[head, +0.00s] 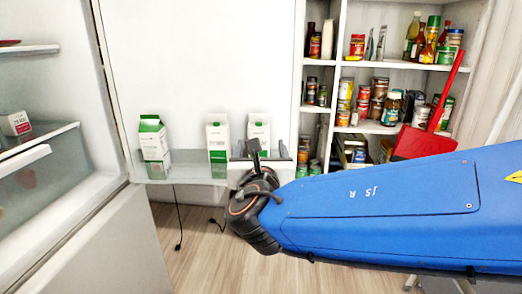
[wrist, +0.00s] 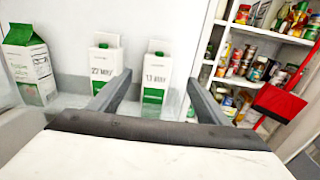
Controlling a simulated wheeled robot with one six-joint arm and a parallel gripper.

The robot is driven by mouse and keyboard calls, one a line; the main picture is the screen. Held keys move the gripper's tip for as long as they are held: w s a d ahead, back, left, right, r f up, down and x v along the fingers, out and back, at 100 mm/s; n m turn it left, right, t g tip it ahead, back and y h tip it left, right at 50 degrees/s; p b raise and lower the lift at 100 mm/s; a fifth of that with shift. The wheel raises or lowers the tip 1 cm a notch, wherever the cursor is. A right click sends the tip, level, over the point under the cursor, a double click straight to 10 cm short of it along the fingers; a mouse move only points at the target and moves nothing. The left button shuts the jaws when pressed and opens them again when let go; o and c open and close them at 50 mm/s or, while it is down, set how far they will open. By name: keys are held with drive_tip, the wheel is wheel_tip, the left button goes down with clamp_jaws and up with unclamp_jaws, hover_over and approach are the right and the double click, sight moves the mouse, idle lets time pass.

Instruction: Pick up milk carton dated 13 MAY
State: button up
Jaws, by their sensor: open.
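The milk carton dated 13 MAY (wrist: 156,77) is white and green and stands upright at the right end of the door shelf. In the wrist view it appears between the spread fingers of my gripper (wrist: 160,78), beyond their tips. In the head view this carton (head: 258,130) stands behind my gripper (head: 268,150), which hides its lower part. My gripper is open and empty. A second carton (wrist: 104,62) stands just left of it, and its date looks like 22 or 27 MAY. A third carton (wrist: 30,68) stands farther left, its date unreadable; the head view shows it too (head: 154,145).
The open fridge door's clear shelf (head: 190,170) has a raised rim in front of the cartons. Another small carton (head: 15,123) is inside the fridge at left. Shelves of jars and cans (head: 375,100) and a red dustpan (head: 425,142) are at right.

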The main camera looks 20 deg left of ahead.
sight(260, 133)
drive_tip(key=x, duration=0.7)
drive_tip(key=shift+w+a, duration=0.1)
drive_tip(key=shift+w, duration=0.15)
drive_tip(key=shift+a+f+x, duration=0.1)
drive_tip(key=shift+x, duration=1.3)
drive_tip(key=shift+a+f+x, duration=0.1)
drive_tip(key=shift+x, duration=1.25)
drive_tip(key=shift+s+r, duration=0.1)
clamp_jaws()
